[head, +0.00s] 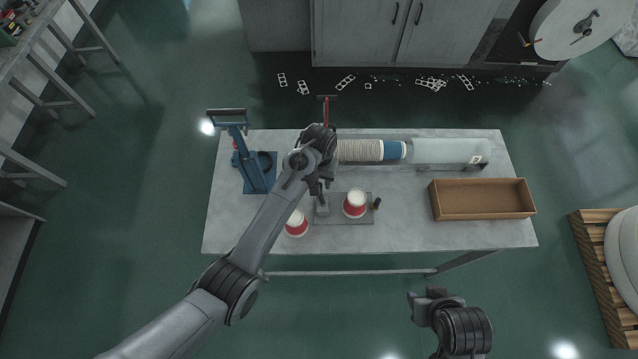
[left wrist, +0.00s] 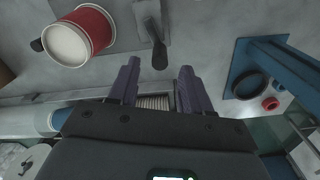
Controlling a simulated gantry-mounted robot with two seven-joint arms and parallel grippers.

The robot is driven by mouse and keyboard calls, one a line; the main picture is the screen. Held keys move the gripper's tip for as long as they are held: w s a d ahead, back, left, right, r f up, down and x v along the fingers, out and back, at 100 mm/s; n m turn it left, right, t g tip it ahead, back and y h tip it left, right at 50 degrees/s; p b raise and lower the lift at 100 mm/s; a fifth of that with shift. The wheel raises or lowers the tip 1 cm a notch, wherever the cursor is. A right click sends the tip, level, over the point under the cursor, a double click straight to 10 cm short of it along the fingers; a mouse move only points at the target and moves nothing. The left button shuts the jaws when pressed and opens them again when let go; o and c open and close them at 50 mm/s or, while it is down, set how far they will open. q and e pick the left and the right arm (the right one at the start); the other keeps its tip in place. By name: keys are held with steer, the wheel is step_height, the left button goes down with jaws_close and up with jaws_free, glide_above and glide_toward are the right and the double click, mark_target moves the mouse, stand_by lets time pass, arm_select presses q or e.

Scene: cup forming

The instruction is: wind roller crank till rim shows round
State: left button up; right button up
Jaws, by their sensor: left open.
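A white paper cup with a red band (head: 355,204) stands on a grey base plate (head: 347,221) on the table; it shows large in the left wrist view (left wrist: 78,35). A grey upright part (head: 322,203) stands left of the cup; in the left wrist view it is a grey arm with a dark handle (left wrist: 160,56). A small dark knob (head: 376,203) sits on the cup's other side. I cannot tell which is the crank. My left gripper (left wrist: 157,72) is open and empty, its fingers spread just short of the dark handle. My right gripper (head: 425,297) hangs off the table's front edge, its jaws unclear.
A second red-banded cup (head: 296,224) stands front left. A blue lever press (head: 255,170) is at the left. A long cup stack (head: 360,150) and clear tube (head: 445,151) lie behind. An empty wooden tray (head: 482,199) is at the right.

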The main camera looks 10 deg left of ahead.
mark_target(321, 184)
arm_select(q)
steer(key=shift+f, duration=2.35)
jaws_close()
steer(key=shift+w+d+r+m+p, duration=0.15)
steer(key=shift+d+m+p, duration=0.1)
steer(key=shift+m+p, duration=0.5)
steer(key=shift+d+m, duration=0.25)
steer(key=shift+m, duration=0.6)
